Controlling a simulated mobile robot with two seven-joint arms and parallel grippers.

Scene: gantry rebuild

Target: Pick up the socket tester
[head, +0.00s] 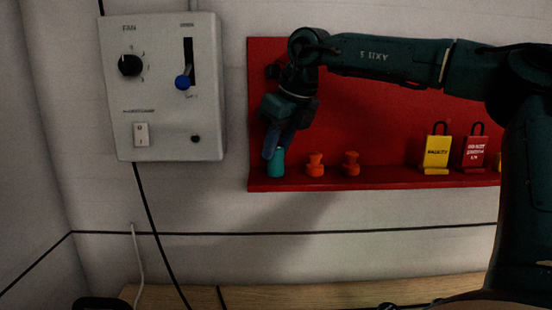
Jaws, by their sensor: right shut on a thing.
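My right gripper (274,150) points down over the left end of the red wall shelf (390,182). It is shut on a small teal thing (276,163), which looks like the socket tester. The teal thing is upright at the shelf's ledge, and its upper part is hidden between the fingers. I cannot tell whether its base still touches the ledge. My left gripper is not in view.
Two orange knobs (315,164) stand on the ledge to the right of the gripper. A grey fan control box (166,90) is on the wall at left. A wooden surface (300,294) lies below.

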